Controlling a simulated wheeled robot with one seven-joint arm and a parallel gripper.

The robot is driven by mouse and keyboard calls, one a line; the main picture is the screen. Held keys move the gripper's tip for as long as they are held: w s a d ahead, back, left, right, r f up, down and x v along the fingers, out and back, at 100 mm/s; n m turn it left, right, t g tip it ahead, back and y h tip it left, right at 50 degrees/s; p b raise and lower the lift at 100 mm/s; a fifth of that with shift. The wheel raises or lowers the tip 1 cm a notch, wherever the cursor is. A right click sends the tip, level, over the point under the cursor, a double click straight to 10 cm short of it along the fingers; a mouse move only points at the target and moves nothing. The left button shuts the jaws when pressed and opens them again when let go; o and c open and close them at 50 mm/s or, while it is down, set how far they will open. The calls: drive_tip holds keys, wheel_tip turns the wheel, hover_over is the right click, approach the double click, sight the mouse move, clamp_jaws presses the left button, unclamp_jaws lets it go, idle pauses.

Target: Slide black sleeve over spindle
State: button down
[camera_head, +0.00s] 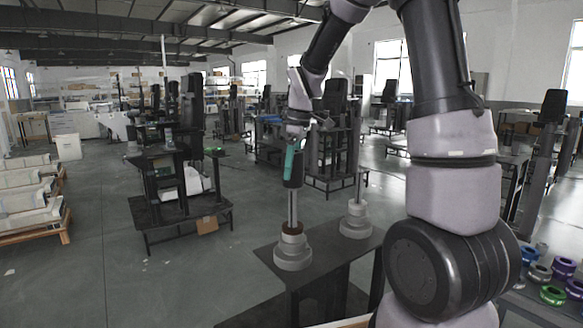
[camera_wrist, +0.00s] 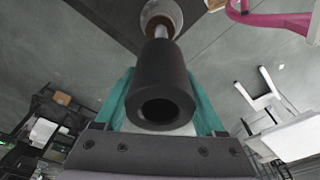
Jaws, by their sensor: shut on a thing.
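My gripper (camera_head: 294,163) has teal fingers and is shut on the black sleeve (camera_head: 291,183), an upright hollow cylinder. In the wrist view the sleeve (camera_wrist: 160,82) sits between the teal fingers, its near end open and dark inside. The spindle (camera_head: 292,208) is a thin metal rod on a stepped pale base (camera_head: 293,252), with a brown ring (camera_head: 292,229) around its foot. The sleeve is in line above the spindle. The rod shows below it, but its top is hidden, so I cannot tell how far it is inside the sleeve.
A second spindle (camera_head: 357,188) on a similar pale base (camera_head: 355,222) stands to the right on the same dark table (camera_head: 325,240). Coloured rings (camera_head: 552,295) lie on a surface at the far right. Grey floor is open to the left.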

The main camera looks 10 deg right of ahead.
sight(292, 207)
drive_tip(key=shift+f, duration=0.1)
idle(0.4)
drive_tip(key=shift+f, duration=6.15)
unclamp_jaws()
drive_tip(key=r, duration=0.3)
drive_tip(key=d+r, duration=0.1)
drive_tip(key=r, duration=0.6)
drive_tip(key=shift+s+d+r, duration=0.2)
drive_tip(key=shift+s+r, duration=0.15)
drive_tip(key=shift+s, duration=0.05)
drive_tip(key=shift+r, duration=0.1)
drive_tip(key=s+d+r+m+t, duration=0.2)
drive_tip(key=s+r+m+t, duration=0.1)
drive_tip(key=s+r+m, duration=0.4)
drive_tip(key=s+d+r+m+t, duration=0.2)
drive_tip(key=s+r+m, duration=0.6)
drive_tip(key=s, duration=0.5)
drive_tip(key=shift+s+d+r+m+t, duration=0.15)
drive_tip(key=shift+s+d+m+t, duration=0.2)
drive_tip(key=shift+m+t, duration=0.25)
